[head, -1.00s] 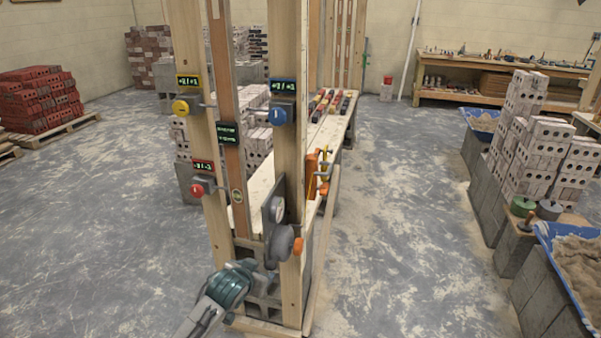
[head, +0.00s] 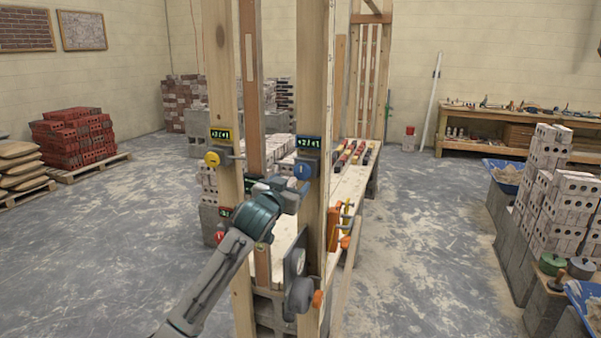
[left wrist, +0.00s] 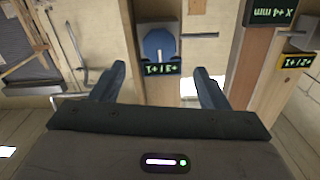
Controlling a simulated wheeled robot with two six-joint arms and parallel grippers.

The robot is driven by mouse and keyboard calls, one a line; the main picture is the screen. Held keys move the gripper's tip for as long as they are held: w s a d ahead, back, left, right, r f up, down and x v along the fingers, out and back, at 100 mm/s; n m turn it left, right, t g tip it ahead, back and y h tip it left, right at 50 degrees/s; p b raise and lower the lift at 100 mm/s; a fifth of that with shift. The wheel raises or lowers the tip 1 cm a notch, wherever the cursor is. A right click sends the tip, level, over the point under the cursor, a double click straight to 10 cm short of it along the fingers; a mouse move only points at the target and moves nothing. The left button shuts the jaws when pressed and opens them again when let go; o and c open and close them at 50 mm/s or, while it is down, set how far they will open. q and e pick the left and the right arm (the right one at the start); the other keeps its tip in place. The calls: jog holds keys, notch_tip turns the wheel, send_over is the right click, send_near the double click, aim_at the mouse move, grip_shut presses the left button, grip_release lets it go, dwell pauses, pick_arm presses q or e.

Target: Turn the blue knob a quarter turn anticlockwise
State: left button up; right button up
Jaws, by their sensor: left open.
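The blue knob (head: 302,171) is on the right wooden post, under a small green-lit display (head: 308,142). A pale mark on its face stands roughly upright. In the left wrist view the blue knob (left wrist: 159,45) shows ahead, between and beyond the fingers, with its display (left wrist: 161,69) upside down. My left gripper (head: 292,190) is just below and left of the knob in the head view. It is open and empty in the left wrist view (left wrist: 158,85), apart from the knob. My right gripper is not in view.
A yellow knob (head: 212,159) and a red knob (head: 219,237) sit on the left post, the red one partly behind my arm. A grey disc (head: 300,294) is lower on the right post. A plank bench (head: 350,185) stands behind.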

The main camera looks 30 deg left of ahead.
aim_at(301, 172)
pick_arm(q)
jog(key=p+x, duration=0.2)
jog(key=x, duration=0.5)
jog(key=shift+d+r, duration=0.1)
jog(key=shift+r, duration=0.05)
jog(key=shift+w, duration=0.4)
jog(key=c, duration=1)
